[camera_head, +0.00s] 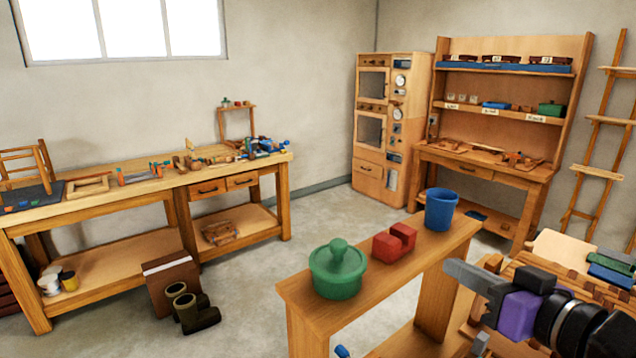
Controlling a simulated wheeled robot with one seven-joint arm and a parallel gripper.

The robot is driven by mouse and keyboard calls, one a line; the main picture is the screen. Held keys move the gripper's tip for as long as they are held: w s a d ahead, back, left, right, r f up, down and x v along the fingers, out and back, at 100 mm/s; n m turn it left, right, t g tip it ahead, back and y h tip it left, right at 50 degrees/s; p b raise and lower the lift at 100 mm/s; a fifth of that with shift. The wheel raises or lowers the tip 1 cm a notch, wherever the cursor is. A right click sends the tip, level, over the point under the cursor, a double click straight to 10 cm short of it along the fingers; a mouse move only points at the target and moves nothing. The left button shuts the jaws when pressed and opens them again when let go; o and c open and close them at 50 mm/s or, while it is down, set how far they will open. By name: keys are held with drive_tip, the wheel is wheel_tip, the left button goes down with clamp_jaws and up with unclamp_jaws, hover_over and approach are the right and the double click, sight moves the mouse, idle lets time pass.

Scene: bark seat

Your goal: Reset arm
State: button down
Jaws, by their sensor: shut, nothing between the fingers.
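My gripper (468,276) shows at the lower right in the head view, grey at the tip with a purple part behind it. It is shut, with nothing held. It hangs in the air in front of the right end of a narrow wooden bench (300,290). On that bench stand a green lidded pot (338,270), a red notched block (394,243) and a blue cup (440,209). My black arm runs off the lower right edge.
A long workbench (90,200) with tools and clamps stands at the left. Boots (192,308) stand on the floor before it. A wooden cabinet (375,165), shelf unit (500,130) and ladder rack (590,170) line the back. Slatted wood and boards (560,250) lie near my arm.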

wheel_tip(320, 180, up, 7)
drive_tip(key=m+t+h, duration=0.2)
drive_tip(key=m+t, duration=0.1)
drive_tip(key=t, duration=0.2)
drive_tip(key=s+d+f+m+t+h+b, duration=0.1)
drive_tip(key=s+d+f+m+t+h, duration=0.25)
drive_tip(key=s+m+h, duration=0.3)
drive_tip(key=s+a+f+n+g+y+b, duration=0.1)
drive_tip(key=s+a+f+n+g, duration=0.1)
drive_tip(key=s+f, duration=0.7)
drive_tip(key=s+a+f+n+g+y, duration=0.1)
drive_tip(key=s+a+f+n+g, duration=0.2)
drive_tip(key=s+f, duration=0.7)
drive_tip(key=s+a+f+n+g+y+b, duration=0.1)
drive_tip(key=s+a+f+n+g, duration=0.2)
drive_tip(key=s+f, duration=0.7)
drive_tip(key=shift+s+f+g+b, duration=0.15)
drive_tip(key=shift+s+g+b, duration=0.2)
drive_tip(key=shift+s, duration=0.55)
drive_tip(key=shift+a, duration=0.15)
